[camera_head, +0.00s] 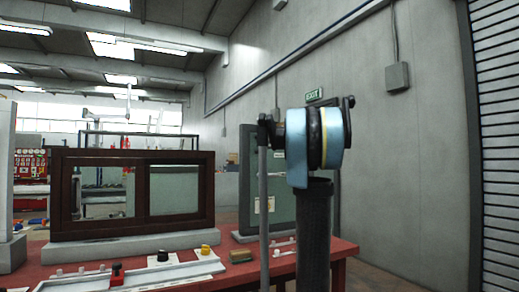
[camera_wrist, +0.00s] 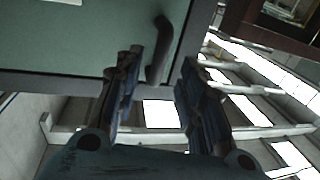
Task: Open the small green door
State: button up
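The small green door (camera_head: 281,214) stands in a grey frame on the red table in the head view, partly hidden behind my arm. In the wrist view its green panel (camera_wrist: 90,40) fills the upper left. A dark curved handle (camera_wrist: 163,35) sticks out near the panel's edge. My gripper (camera_wrist: 159,60) is open, with a finger on each side of the picture's middle. The handle's end shows in the gap between the fingertips. I cannot tell whether either finger touches it. The fingers are not clearly seen in the head view.
A dark brown window frame (camera_head: 131,231) stands on a grey base left of the door. A grey wall (camera_head: 415,150) is on the right.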

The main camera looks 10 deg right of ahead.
jog(key=x, duration=0.6)
jog(key=shift+w+a, duration=0.25)
jog(key=shift+w, duration=0.1)
grip_shut()
